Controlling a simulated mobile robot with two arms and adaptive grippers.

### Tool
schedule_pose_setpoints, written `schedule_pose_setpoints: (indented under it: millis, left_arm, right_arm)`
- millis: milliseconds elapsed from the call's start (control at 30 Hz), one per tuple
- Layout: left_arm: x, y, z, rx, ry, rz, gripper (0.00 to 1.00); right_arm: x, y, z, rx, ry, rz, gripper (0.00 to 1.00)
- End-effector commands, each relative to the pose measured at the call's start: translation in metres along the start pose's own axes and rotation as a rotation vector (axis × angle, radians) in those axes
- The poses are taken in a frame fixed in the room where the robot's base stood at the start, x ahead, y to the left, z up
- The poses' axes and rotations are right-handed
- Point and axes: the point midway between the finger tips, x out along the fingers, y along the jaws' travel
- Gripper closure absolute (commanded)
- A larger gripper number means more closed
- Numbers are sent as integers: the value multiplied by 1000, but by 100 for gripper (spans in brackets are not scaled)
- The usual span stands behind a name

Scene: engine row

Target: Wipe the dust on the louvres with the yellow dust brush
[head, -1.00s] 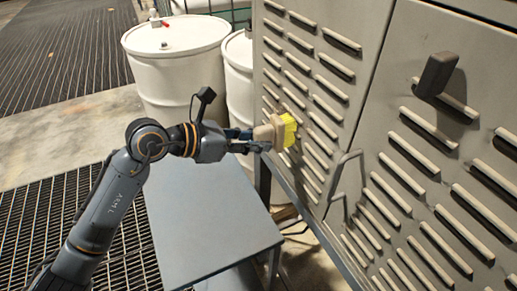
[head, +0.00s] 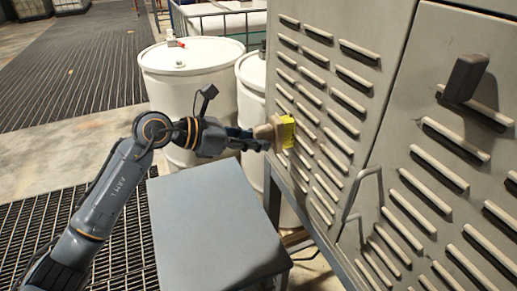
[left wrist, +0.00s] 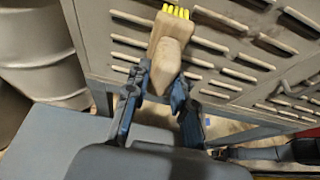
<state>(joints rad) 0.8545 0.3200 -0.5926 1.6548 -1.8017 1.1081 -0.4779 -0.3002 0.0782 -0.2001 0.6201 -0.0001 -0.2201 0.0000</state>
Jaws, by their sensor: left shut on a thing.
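The yellow dust brush (head: 287,132) has a beige handle and yellow bristles. My left gripper (head: 258,139) is shut on the handle. In the left wrist view, the brush (left wrist: 167,45) points away from my left gripper (left wrist: 161,88), bristles foremost. The bristles are at the face of the louvred panel (head: 324,112), by its left columns of louvres; whether they touch it I cannot tell. The louvres (left wrist: 222,72) also show in the left wrist view. Dust on them is too faint to make out. My right gripper is not in the head view.
White drums (head: 190,88) stand behind my left arm. A low grey table (head: 205,222) stands below the arm, its top clear. A bent metal handle (head: 363,192) and a dark latch (head: 465,78) stick out from the cabinet.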

Motion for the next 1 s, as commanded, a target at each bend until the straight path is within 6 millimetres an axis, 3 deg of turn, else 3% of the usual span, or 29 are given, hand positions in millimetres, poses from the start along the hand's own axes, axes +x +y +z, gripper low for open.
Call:
schedule_pose_setpoints:
  millis: [267, 600, 1000]
  left_arm:
    - [1, 11, 1, 0, -3, 0, 100]
    - [0, 38, 0, 0, -2, 1, 100]
    - [-4, 43, 13, 2, -3, 0, 100]
  right_arm:
    - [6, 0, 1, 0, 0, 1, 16]
    - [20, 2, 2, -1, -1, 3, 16]
    - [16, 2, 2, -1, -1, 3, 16]
